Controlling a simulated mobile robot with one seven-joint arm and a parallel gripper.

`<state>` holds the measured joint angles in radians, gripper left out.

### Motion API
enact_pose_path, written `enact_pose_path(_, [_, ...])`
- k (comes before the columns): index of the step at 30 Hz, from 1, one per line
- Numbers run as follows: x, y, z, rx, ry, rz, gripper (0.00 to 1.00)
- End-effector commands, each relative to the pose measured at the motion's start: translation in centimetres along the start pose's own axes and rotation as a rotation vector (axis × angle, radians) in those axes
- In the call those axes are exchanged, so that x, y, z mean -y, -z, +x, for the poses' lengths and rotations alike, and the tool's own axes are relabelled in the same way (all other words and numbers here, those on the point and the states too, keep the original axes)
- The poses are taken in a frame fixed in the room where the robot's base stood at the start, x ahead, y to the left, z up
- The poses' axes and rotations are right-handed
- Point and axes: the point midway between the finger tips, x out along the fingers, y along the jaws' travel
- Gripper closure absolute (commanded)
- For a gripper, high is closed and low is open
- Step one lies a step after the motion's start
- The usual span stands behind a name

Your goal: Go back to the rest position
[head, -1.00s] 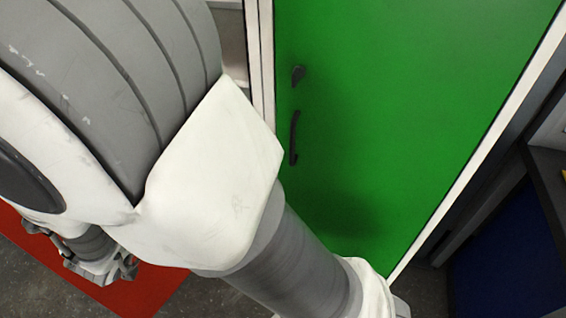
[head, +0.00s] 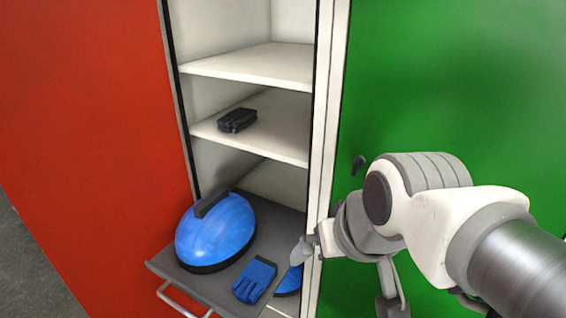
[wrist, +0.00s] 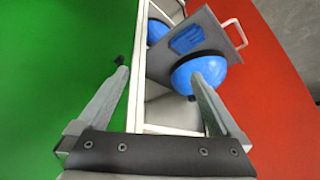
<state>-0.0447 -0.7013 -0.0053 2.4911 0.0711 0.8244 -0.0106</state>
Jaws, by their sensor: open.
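My gripper (head: 346,282) hangs in front of the edge between the open locker and the green door (head: 445,85), right of the pull-out tray (head: 165,262). In the wrist view my gripper (wrist: 159,74) has its two fingers spread wide, with nothing held between them. The right finger overlaps the blue helmet (wrist: 205,66) in that view, but no contact can be made out. My arm comes in from the lower right in the head view.
The tray sticks out with the blue helmet (head: 215,232) and blue gloves (head: 254,280) on it. A black folded item (head: 237,120) lies on a white shelf (head: 285,135). The red door (head: 85,110) stands open at left. Another blue object (head: 288,282) sits lower, partly hidden.

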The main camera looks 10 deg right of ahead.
Motion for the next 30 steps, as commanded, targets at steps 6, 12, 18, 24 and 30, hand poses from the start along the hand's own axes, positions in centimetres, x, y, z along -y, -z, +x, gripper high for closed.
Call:
enact_pose_path(6, [-2.2,-1.8,-1.1,0.036,-0.080,-0.002,0.00])
enact_pose_path(12, [-2.1,-1.8,-1.0,0.036,-0.078,-0.003,0.00])
enact_pose_path(18, [-2.0,-1.0,-2.3,0.035,-0.077,-0.003,0.00])
enact_pose_path(24, [-1.7,0.9,-5.6,0.035,-0.076,-0.003,0.00])
enact_pose_path(30, [-1.6,2.2,-7.8,0.035,-0.076,-0.003,0.00])
